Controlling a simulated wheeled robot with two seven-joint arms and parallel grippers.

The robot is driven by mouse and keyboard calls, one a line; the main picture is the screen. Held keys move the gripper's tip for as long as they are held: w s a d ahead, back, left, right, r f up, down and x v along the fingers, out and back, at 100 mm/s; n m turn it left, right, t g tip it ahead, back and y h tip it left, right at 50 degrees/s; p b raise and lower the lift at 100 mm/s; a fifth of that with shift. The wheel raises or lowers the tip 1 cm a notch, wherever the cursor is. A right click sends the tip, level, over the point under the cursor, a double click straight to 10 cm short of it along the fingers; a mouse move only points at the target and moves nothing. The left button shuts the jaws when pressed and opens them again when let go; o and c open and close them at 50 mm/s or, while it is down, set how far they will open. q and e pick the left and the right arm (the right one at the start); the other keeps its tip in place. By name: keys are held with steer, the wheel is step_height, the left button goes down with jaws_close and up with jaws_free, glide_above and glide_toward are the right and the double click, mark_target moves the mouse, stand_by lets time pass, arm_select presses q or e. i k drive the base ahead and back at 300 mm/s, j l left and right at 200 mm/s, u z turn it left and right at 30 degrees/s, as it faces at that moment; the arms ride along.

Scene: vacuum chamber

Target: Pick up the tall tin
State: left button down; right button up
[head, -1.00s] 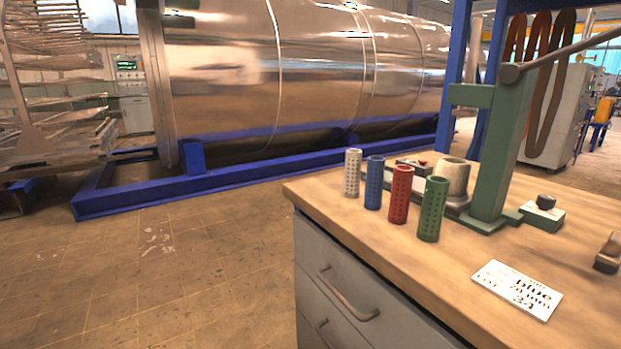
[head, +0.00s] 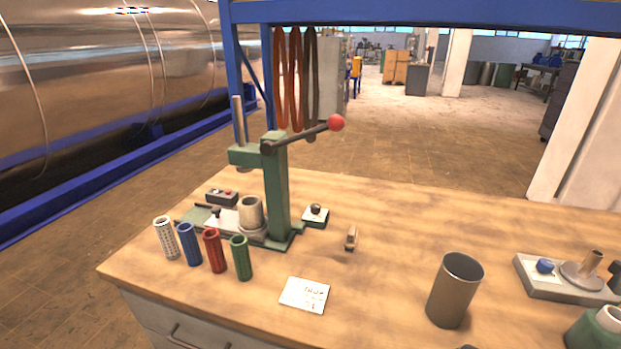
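The tall tin (head: 452,292) is a plain brown-grey open cylinder. It stands upright on the wooden workbench (head: 390,225), right of the middle and near the front edge. Nothing touches it. Its inside is dark and I cannot see its bottom. Neither of my grippers shows in the head view.
A green lever press (head: 277,190) stands left of the tin. White, blue, red and green perforated tubes (head: 213,250) stand front left, beside a printed card (head: 304,294). A grey fixture (head: 555,280) and green container (head: 597,328) are at right.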

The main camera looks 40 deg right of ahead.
mark_target(452, 292)
steer(key=k+l+z, duration=0.1)
steer(key=z, duration=0.4)
steer(key=l+z, duration=0.1)
steer(key=z, duration=0.35)
steer(key=k+l+z, duration=0.1)
steer(key=z, duration=0.4)
steer(key=l+z, duration=0.15)
steer(key=z, duration=0.35)
steer(key=k+l+z, duration=0.45)
steer(key=l+z, duration=0.15)
steer(key=l, duration=0.15)
